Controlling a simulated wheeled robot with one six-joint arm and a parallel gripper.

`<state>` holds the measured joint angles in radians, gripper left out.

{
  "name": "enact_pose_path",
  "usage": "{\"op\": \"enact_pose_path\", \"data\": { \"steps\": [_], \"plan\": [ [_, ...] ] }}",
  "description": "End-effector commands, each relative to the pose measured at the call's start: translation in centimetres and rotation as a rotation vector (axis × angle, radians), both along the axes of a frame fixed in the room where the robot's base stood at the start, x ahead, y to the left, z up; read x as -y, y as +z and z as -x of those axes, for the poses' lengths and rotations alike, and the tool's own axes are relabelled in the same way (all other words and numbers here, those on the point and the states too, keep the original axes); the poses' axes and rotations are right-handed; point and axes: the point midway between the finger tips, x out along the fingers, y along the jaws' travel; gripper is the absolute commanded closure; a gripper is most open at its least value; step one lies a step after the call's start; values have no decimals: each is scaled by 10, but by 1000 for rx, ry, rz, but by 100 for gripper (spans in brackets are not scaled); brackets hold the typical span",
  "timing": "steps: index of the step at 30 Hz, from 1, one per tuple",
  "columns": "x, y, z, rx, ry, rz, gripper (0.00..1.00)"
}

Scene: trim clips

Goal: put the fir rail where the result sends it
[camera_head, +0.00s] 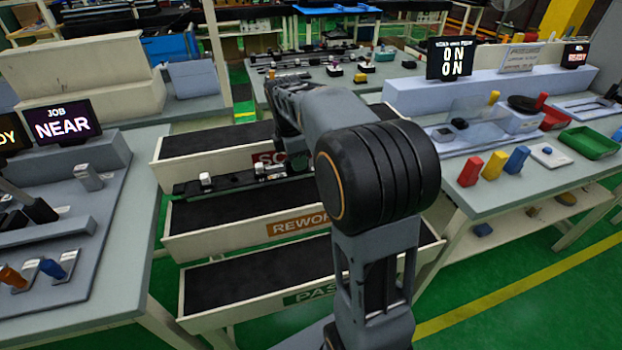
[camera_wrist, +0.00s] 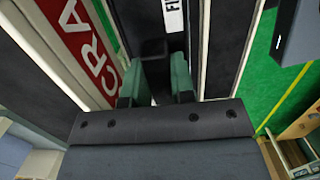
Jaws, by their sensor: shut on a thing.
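The fir rail (camera_head: 232,181) is a long dark bar with small metallic clips. In the head view it lies level across the front wall of the scrap bin (camera_head: 166,175), above the back of the rework bin (camera_head: 183,246). My gripper (camera_wrist: 156,88) has green fingers shut on a dark part of the rail. A white label starting "FI" (camera_wrist: 172,16) shows beyond the fingers. The scrap label (camera_wrist: 88,42) is to the left in the wrist view. The pass bin (camera_head: 192,318) is nearest.
A left bench has a screen reading "JOB NEAR" (camera_head: 62,122) and coloured handles. The visible parts of the rework and pass bin floors look empty.

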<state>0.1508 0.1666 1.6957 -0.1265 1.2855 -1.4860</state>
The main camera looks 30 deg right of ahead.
Motion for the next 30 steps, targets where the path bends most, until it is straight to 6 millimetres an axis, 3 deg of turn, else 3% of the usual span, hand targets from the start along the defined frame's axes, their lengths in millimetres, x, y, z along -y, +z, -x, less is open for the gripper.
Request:
{"op": "enact_pose_path", "data": {
  "steps": [3,9,17,25,30],
  "plan": [
    [16,-22,0,-4,-1,-1,100],
    [31,-39,0,-1,-1,-1,100],
    [39,-48,0,-3,-1,-2,100],
    [42,-81,0,-2,0,-1,100],
    [42,-82,-1,0,0,-1,100]
  ]
}}
